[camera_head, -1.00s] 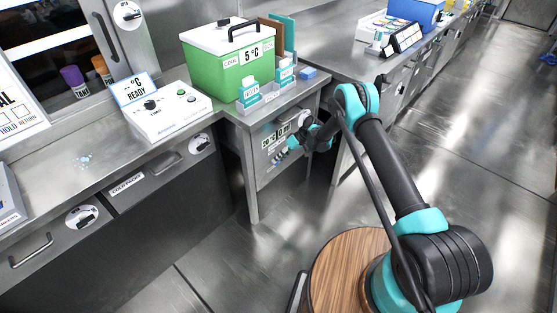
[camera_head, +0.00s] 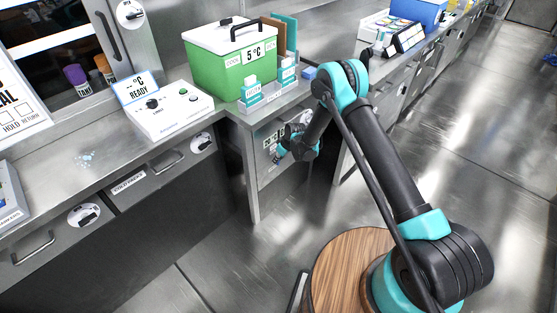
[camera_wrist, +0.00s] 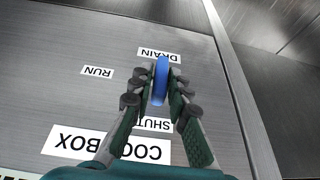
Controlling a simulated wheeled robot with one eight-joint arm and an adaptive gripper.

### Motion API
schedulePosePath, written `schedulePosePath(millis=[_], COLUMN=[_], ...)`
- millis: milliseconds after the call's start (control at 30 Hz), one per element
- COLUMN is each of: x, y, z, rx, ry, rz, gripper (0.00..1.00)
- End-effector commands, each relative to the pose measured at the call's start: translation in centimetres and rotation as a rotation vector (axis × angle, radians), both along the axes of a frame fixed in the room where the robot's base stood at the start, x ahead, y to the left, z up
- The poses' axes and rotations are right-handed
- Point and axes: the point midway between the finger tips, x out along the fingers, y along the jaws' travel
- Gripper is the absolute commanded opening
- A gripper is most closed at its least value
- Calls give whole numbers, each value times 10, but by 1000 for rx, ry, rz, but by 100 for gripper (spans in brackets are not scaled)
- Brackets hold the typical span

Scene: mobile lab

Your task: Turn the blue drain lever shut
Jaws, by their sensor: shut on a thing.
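The blue drain lever (camera_wrist: 161,80) sits on a grey metal panel, in the middle of the wrist view, with its far end by the DRAIN label (camera_wrist: 160,54). My gripper (camera_wrist: 157,98) has one finger on each side of the lever and is shut on it. The SHUT label (camera_wrist: 155,124) lies on the near side of the lever, partly covered by a finger. The RUN label (camera_wrist: 98,72) is to the left. In the head view my gripper (camera_head: 281,153) is at the panel under the counter, and the lever is hidden behind my arm.
A COOL BOX label (camera_wrist: 108,146) is on the same panel. Above, on the counter, stand a green cool box (camera_head: 228,72) reading 5 °C and a white control unit (camera_head: 170,115). A steel table leg (camera_head: 250,185) stands left of my gripper. The floor is clear.

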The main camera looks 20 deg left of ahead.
Motion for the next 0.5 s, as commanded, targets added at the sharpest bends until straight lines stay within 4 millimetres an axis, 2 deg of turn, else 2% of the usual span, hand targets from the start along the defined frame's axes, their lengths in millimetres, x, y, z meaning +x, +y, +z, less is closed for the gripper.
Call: schedulePosePath(millis=[500], x=[-2], y=[2], z=[-1], rx=[-15], ry=[-38], rz=[1], gripper=[0])
